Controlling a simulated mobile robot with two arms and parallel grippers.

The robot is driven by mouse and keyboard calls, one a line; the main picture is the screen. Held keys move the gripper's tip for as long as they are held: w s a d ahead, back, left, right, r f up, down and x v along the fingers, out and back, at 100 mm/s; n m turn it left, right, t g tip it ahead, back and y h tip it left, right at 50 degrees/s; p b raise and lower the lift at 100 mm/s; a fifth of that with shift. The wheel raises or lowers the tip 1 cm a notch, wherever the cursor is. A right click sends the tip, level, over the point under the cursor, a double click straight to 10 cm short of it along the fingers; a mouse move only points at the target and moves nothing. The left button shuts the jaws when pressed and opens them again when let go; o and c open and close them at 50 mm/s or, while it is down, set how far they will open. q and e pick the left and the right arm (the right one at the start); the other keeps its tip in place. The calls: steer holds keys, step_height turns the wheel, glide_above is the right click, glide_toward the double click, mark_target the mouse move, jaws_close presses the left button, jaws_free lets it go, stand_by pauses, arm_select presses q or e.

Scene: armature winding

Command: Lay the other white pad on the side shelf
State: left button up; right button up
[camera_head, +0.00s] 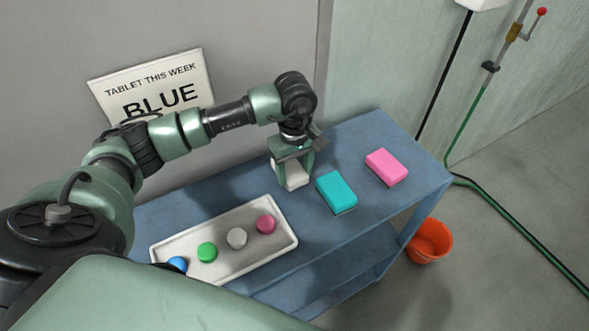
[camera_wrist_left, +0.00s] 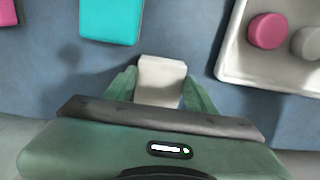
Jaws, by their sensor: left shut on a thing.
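A white pad (camera_head: 293,175) is between the fingers of my left gripper (camera_head: 292,168), which is shut on it. The pad also shows in the left wrist view (camera_wrist_left: 161,78), with a green finger on each side. The gripper points down over the blue table (camera_head: 345,142), between the white tray and the teal pad. I cannot tell if the pad touches the tabletop. No other white pad shows. The lower shelf (camera_head: 338,281) of the table is partly visible. My right gripper is not in view.
A teal pad (camera_head: 337,191) and a pink pad (camera_head: 386,166) lie right of the gripper. The white tray (camera_head: 256,249) holds blue, green, white and pink tablets. An orange bucket (camera_head: 430,241) stands on the floor. A sign (camera_head: 155,82) reads "TABLET THIS WEEK BLUE".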

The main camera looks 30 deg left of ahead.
arm_select(q)
steer(key=shift+f, duration=0.35)
steer(key=shift+f+b, duration=0.2)
steer(key=shift+b, duration=0.1)
steer(key=o, duration=1.3)
steer(key=shift+r, duration=0.1)
steer(key=shift+r, duration=0.1)
